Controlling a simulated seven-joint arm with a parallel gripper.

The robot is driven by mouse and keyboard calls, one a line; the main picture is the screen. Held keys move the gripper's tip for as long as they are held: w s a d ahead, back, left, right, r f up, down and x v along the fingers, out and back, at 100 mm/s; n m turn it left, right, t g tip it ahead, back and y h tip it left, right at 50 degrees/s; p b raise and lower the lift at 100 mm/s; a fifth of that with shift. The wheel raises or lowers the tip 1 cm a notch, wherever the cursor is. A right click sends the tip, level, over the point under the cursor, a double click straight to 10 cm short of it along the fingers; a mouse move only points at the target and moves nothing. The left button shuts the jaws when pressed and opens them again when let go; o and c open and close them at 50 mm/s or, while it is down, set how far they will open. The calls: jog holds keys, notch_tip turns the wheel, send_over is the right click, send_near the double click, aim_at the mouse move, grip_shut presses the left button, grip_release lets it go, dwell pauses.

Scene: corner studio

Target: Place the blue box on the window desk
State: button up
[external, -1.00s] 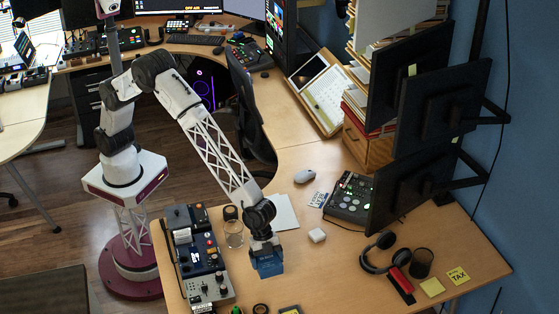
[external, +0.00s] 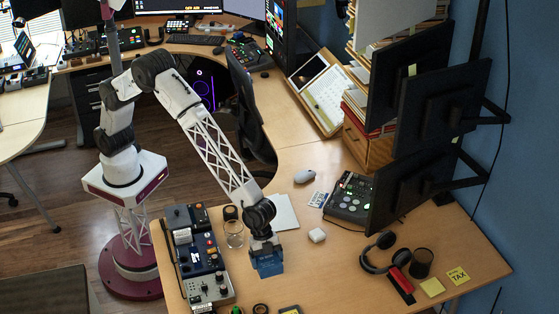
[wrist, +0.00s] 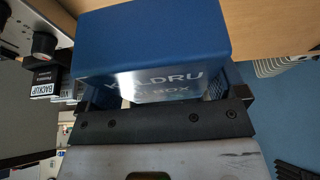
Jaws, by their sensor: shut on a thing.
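The blue box (external: 268,265) is at my gripper (external: 265,249), over the front part of the wooden desk (external: 330,278) at the right. In the wrist view the blue box (wrist: 150,45) with white lettering fills the space in front of my gripper (wrist: 160,100), which is shut on it. Whether the box touches the desk top cannot be told.
A mixer panel (external: 200,260) and a glass (external: 234,236) stand left of the box. Monitors (external: 415,190) overhang the desk's right side.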

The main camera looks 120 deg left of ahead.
jog(key=shift+a, duration=0.1)
jog(key=s+a+f+n+y, duration=0.1)
jog(key=s+a+n, duration=0.15)
jog(key=a, duration=1.35)
jog(key=s+a+n+t, duration=0.1)
jog(key=s+a+n, duration=0.15)
jog(key=a, duration=1.35)
jog(key=s+a+f+n+y, duration=0.1)
jog(key=s+a, duration=0.2)
jog(key=a, duration=1.2)
jog(key=s+a+f+n+y, duration=0.1)
jog(key=s+a+n, duration=0.1)
jog(key=s+a, duration=0.8)
jog(key=s+a+f+n, duration=0.1)
jog(key=s+a+n, duration=0.1)
jog(key=s+a, duration=0.8)
jog(key=s+a+f+n+y, duration=0.1)
jog(key=s+a+n, duration=0.1)
jog(key=s+a, duration=0.8)
jog(key=shift+s+a+n+y, duration=0.1)
jog(key=shift+a+n+y, duration=0.1)
jog(key=shift+a, duration=0.75)
jog(key=shift+s+a+n+y, duration=0.1)
jog(key=shift+a+n, duration=0.1)
jog(key=shift+a, duration=0.7)
jog(key=shift+s+a, duration=0.35)
jog(key=shift+s, duration=0.3)
jog(key=shift+f, duration=0.1)
